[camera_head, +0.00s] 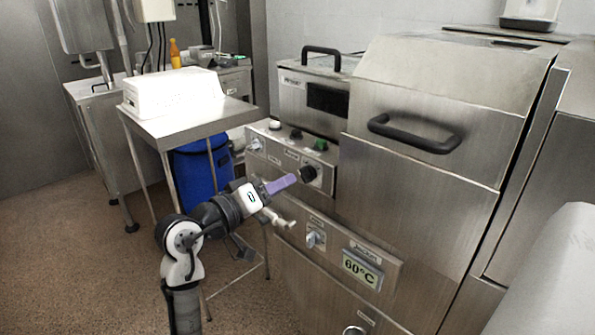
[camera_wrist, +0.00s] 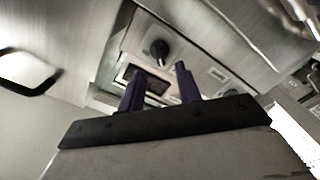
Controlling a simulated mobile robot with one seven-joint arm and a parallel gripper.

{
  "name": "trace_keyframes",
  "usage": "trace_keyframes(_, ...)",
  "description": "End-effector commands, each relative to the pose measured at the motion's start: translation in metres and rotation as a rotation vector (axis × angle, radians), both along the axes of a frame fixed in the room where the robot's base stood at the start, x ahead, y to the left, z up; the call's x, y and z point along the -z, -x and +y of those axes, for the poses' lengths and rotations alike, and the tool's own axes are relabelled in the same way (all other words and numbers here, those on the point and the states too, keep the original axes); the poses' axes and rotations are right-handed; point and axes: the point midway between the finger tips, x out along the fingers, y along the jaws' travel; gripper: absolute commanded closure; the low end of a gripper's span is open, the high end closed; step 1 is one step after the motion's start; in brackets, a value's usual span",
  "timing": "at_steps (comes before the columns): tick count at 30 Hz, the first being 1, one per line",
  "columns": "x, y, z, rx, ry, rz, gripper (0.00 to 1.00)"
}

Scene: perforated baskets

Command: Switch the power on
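The steel machine's upper control panel (camera_head: 290,155) carries a black round knob (camera_head: 309,173), a green switch (camera_head: 320,144), a dark button (camera_head: 295,134) and a pale button (camera_head: 274,125). Their labels are too small to read, so I cannot tell which one is the power control. My gripper (camera_head: 284,184) is in front of this panel, with its purple fingers close to the black knob. In the wrist view my gripper (camera_wrist: 160,72) has its two purple fingers apart, with nothing held between them. A black knob (camera_wrist: 159,50) shows just beyond the fingertips there.
A lower panel has a knob (camera_head: 313,238) and a display (camera_head: 362,268) reading 60°C. A large black handle (camera_head: 415,134) juts from the machine on the right. A steel table (camera_head: 190,127) with a white box (camera_head: 173,92) stands left, near a blue bin (camera_head: 192,175).

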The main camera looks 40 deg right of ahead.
Motion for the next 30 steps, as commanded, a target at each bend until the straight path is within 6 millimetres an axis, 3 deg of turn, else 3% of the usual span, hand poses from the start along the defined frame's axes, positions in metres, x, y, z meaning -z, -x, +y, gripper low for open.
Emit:
trace_keyframes(3, -0.002, -0.001, -0.024, 0.004, -0.001, 0.0, 0.66)
trace_keyframes(9, -0.002, -0.004, -0.049, 0.001, 0.001, -0.002, 0.66)
trace_keyframes(21, 0.0, -0.005, -0.056, -0.002, 0.001, -0.002, 0.66)
trace_keyframes(28, 0.0, -0.005, -0.056, -0.002, 0.001, -0.002, 0.95)
trace_keyframes(30, 0.0, -0.005, -0.056, -0.002, 0.001, -0.002, 0.97)
